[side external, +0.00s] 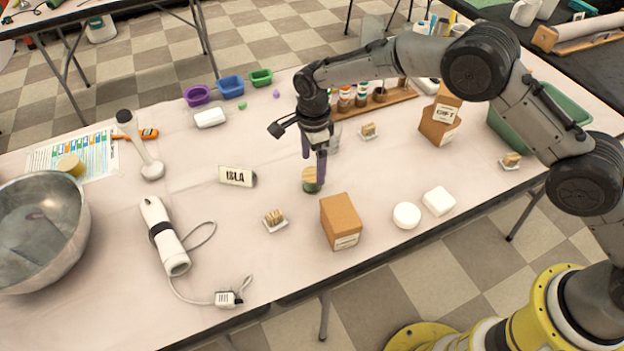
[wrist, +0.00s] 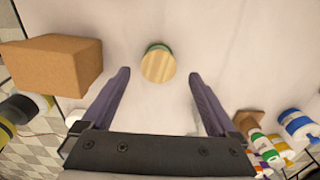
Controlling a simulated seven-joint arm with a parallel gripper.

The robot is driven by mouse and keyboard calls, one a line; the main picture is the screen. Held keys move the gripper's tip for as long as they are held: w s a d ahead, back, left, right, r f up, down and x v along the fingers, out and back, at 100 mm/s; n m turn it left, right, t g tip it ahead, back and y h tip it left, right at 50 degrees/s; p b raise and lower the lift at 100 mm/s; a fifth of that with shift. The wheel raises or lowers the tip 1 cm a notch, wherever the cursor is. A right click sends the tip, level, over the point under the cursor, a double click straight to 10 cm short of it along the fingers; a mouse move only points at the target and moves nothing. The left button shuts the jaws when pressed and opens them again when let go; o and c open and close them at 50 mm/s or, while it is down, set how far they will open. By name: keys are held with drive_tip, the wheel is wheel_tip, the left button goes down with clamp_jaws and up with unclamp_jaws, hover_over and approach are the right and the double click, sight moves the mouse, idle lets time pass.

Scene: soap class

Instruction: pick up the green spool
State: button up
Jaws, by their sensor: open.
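The green spool (side external: 311,181) stands upright on the pale table, with a wooden disc on top and a green body showing below its edge. In the wrist view the spool (wrist: 158,64) is near the top middle, and its wooden top faces the camera. My gripper (side external: 314,165) is open, with its purple fingers pointing down over and close beside the spool. In the wrist view the gripper (wrist: 160,85) has its fingers wide apart, and the spool appears centred just beyond the fingertips. In the side view one finger partly covers the space around the spool. Nothing is held.
A cardboard box (side external: 341,221) stands in front, left of the spool in the wrist view (wrist: 55,66). A white block labelled IBLA (side external: 237,176) lies to the left. A wooden rack with bottles (side external: 375,100) is behind. White soaps (side external: 407,215) lie front right.

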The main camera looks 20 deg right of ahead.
sight(312, 174)
drive_tip(key=shift+s+a+f, duration=0.1)
drive_tip(key=shift+f, duration=1.35)
drive_tip(key=shift+a+f, duration=0.1)
drive_tip(key=shift+f, duration=1.35)
drive_tip(key=shift+c, duration=0.3)
drive_tip(key=c, duration=1.4)
drive_tip(key=shift+r, duration=0.1)
